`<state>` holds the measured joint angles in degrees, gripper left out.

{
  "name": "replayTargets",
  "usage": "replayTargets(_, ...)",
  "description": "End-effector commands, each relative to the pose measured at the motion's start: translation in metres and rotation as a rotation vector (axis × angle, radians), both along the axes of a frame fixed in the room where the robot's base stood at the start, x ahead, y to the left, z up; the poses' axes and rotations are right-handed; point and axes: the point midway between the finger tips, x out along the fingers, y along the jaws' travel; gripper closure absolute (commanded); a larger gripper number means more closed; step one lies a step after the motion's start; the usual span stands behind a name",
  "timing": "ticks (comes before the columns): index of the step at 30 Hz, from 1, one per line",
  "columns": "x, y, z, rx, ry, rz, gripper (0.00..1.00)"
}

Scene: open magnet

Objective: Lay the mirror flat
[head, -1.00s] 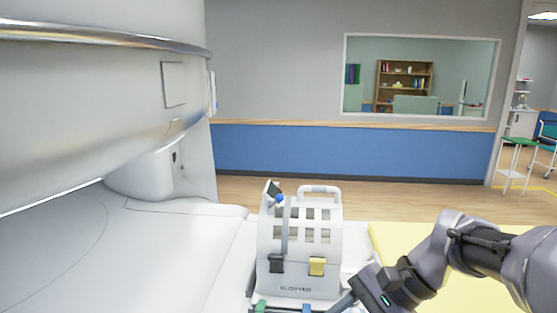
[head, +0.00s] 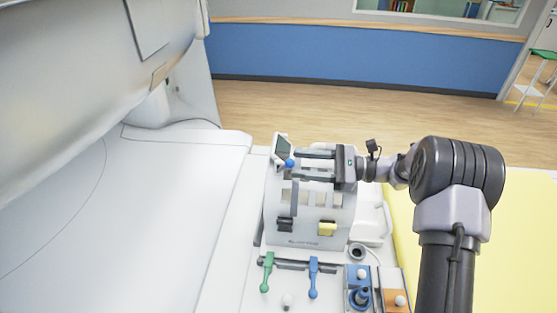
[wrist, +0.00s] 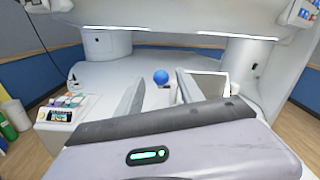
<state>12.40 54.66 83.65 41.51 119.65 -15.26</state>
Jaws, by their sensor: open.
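The mirror (head: 282,147) is a small dark panel in a white frame at the top left of the white coil housing (head: 310,228). It stands tilted up, not flat. A blue ball knob (head: 290,163) sits at its lower edge. My gripper (head: 299,166) reaches in from the right, level above the housing, with its two fingers apart and nothing between them. The knob lies just past the fingertips, in line with the gap. In the wrist view the knob (wrist: 160,77) shows between the fingers, and a pale-framed panel, likely the mirror (wrist: 212,84), is partly behind the right finger.
Green (head: 267,270) and blue (head: 313,275) levers stand in front of the housing, near blue (head: 358,283) and orange (head: 393,297) boxes. The scanner body (head: 90,70) overhangs the left. A bare white bed surface (head: 140,200) lies left of the housing.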

Motion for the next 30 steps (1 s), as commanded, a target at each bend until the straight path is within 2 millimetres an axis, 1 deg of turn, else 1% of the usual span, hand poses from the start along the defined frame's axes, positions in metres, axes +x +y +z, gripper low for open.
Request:
replayTargets(1, -0.001, 0.012, 0.0, 0.0, 0.001, 0.003, 0.56)
replayTargets(3, 0.0, 0.027, 0.0, 0.0, 0.001, 0.004, 0.56)
replayTargets(6, 0.001, 0.044, 0.0, -0.001, 0.001, 0.003, 0.56)
replayTargets(9, 0.001, 0.056, 0.0, -0.001, 0.001, 0.002, 0.56)
replayTargets(13, 0.002, 0.063, 0.0, -0.001, 0.001, 0.001, 0.56)
replayTargets(21, 0.002, 0.065, 0.0, -0.001, 0.001, 0.001, 0.56)
replayTargets(23, 0.002, 0.065, 0.0, -0.001, 0.001, 0.001, 0.67)
replayTargets(27, 0.002, 0.064, 0.0, -0.001, 0.001, 0.001, 0.95)
replayTargets(28, 0.002, 0.064, 0.0, -0.001, 0.001, 0.001, 1.0)
replayTargets(30, 0.002, 0.064, 0.0, -0.001, 0.001, 0.001, 1.0)
